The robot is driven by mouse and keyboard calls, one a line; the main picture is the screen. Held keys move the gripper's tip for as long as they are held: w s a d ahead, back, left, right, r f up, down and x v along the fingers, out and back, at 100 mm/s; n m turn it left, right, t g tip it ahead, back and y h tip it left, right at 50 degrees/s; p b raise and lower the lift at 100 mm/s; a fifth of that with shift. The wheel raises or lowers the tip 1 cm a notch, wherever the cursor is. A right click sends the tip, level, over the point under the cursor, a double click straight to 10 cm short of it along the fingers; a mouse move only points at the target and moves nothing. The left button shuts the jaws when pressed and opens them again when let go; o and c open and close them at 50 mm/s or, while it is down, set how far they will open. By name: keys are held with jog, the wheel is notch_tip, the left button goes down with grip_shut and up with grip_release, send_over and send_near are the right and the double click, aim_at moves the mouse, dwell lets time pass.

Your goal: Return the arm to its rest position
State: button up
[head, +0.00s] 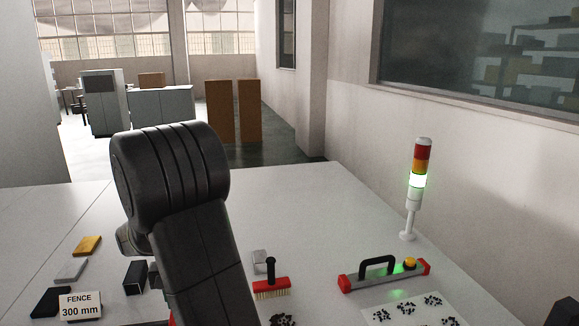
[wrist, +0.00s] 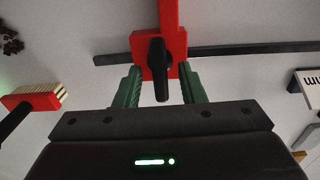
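My gripper (wrist: 160,90) has two green fingers set apart in the wrist view. A red block (wrist: 142,42) with a black knob (wrist: 158,70) lies beyond and between the fingertips. Gaps show between the knob and both fingers, so nothing looks gripped. The red block meets a long dark bar (wrist: 240,48) on the pale surface. In the head view my dark arm rises in front of the table and hides the gripper's fingers.
The white table (head: 310,225) holds a red brush (head: 270,287), a black-handled tool with red ends (head: 385,272), a signal tower (head: 415,190) lit green, a "FENCE 300 mm" sign (head: 80,306) and a yellow block (head: 87,245). A wall stands right. The table's back middle is clear.

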notch_tip(320, 180, up, 14)
notch_tip(320, 180, down, 14)
jog(key=shift+r, duration=0.1)
jog(key=n, duration=0.4)
jog(key=n+p, duration=0.1)
jog(key=n, duration=0.4)
jog(key=shift+n, duration=0.3)
dwell(0.6)
